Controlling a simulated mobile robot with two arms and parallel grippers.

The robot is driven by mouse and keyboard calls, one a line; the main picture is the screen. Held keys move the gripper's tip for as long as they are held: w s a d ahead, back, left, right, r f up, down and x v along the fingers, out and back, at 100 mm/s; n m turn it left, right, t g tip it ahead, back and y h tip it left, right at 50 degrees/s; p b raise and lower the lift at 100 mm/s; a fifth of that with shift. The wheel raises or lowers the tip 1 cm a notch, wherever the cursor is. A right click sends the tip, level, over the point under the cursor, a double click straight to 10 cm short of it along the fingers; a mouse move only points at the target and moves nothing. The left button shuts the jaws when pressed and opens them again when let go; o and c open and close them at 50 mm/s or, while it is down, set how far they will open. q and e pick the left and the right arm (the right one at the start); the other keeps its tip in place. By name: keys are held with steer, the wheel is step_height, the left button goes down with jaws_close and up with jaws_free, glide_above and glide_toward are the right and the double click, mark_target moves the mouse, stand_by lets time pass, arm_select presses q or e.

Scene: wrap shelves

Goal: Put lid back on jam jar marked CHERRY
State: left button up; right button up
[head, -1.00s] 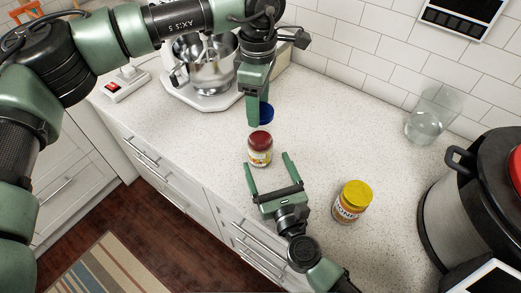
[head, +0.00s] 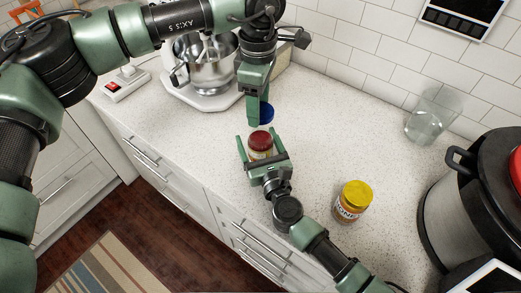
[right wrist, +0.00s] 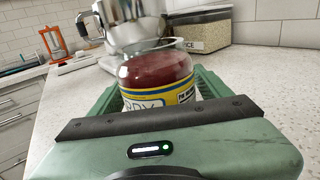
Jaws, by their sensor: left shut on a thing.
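The jam jar (head: 260,140) holds dark red jam and stands upright and uncovered on the counter. In the right wrist view the jar (right wrist: 155,72) shows its clear open rim and a yellow and blue label ending in "RRY". My left gripper (head: 254,118) points down just behind the jar and is shut on a blue lid (head: 267,114), which is partly hidden by the fingers. My right gripper (head: 259,147) is open with a finger on either side of the jar. A small gap seems to show beside each finger.
A yellow-lidded honey jar (head: 352,202) stands to the right. A glass (head: 424,124) and a large dark-lidded pot (head: 450,200) are further right. A stand mixer (head: 205,70) is behind on the left. The counter between the jars and the back wall is clear.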

jaws_close()
arm_select(q)
glide_above(259, 135)
steer(key=shift+f, duration=2.5)
steer(key=shift+f, duration=0.9)
steer(key=shift+f, duration=0.55)
